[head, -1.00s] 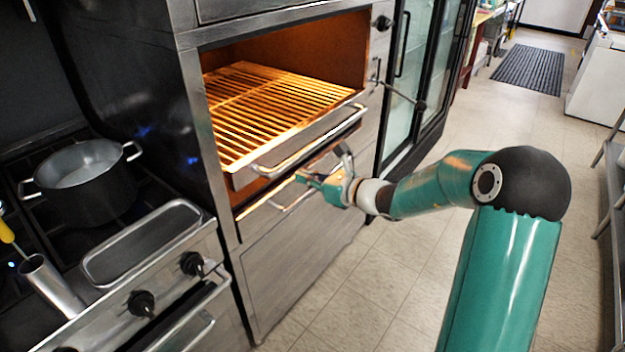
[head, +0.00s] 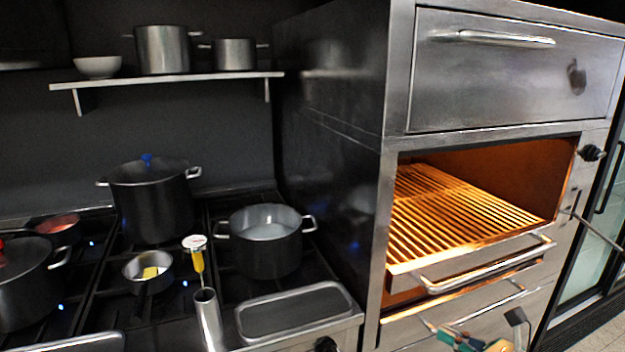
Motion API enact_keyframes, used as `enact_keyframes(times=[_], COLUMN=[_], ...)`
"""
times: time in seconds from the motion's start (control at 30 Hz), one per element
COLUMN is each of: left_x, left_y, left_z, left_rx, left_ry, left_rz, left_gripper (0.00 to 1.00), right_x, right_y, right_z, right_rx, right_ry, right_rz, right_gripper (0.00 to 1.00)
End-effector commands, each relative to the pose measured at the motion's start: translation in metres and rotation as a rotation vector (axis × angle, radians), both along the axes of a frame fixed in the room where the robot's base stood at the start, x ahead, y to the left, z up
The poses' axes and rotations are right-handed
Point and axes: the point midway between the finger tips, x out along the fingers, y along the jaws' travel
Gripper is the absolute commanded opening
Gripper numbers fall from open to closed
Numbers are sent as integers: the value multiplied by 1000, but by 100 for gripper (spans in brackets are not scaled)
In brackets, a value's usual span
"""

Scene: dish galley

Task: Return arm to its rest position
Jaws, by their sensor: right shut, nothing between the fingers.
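My right gripper (head: 455,335) shows only in part at the bottom edge of the head view, in front of the lower oven drawer. It is shut and empty, apart from the oven's handles as far as I can tell. The rest of the right arm is below the picture. My left gripper is not in view.
The lit oven (head: 470,215) has a grill rack and a front handle (head: 485,268). Left of it, a stove carries a pot of pale liquid (head: 265,250), a lidded pot (head: 150,205), a small pan (head: 148,272) and a tray (head: 295,310). Pots stand on a shelf (head: 180,79).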

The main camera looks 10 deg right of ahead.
Motion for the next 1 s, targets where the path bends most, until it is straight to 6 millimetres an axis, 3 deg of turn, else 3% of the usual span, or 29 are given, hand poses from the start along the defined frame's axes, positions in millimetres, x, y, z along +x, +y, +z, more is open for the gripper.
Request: enact_keyframes(times=[0.03, 0.17, 0.3, 0.43, 0.5, 0.6, 0.7, 0.83, 1.0], left_x=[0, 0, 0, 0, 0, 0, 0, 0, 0], left_y=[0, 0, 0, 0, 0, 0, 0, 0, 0], left_z=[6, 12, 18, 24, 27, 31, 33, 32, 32], left_rx=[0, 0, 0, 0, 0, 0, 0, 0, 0], left_ry=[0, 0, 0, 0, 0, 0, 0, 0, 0], left_rz=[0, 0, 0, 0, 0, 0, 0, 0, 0], left_gripper=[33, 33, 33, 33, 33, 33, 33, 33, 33], right_x=[3, -13, -61, -130, -173, -225, -249, -241, -202], right_y=[35, 117, 191, 239, 253, 255, 245, 235, 233], right_z=[-17, -73, -134, -190, -220, -258, -287, -310, -313], right_rx=[26, 6, -113, -307, -457, -707, -952, -1235, -1527], right_ry=[42, 177, 309, 378, 370, 262, 51, -268, -593], right_rz=[93, 340, 645, 986, 1209, 1531, 1780, 1923, 1918], right_gripper=[0, 0, 0, 0, 0, 0, 0, 0, 0])
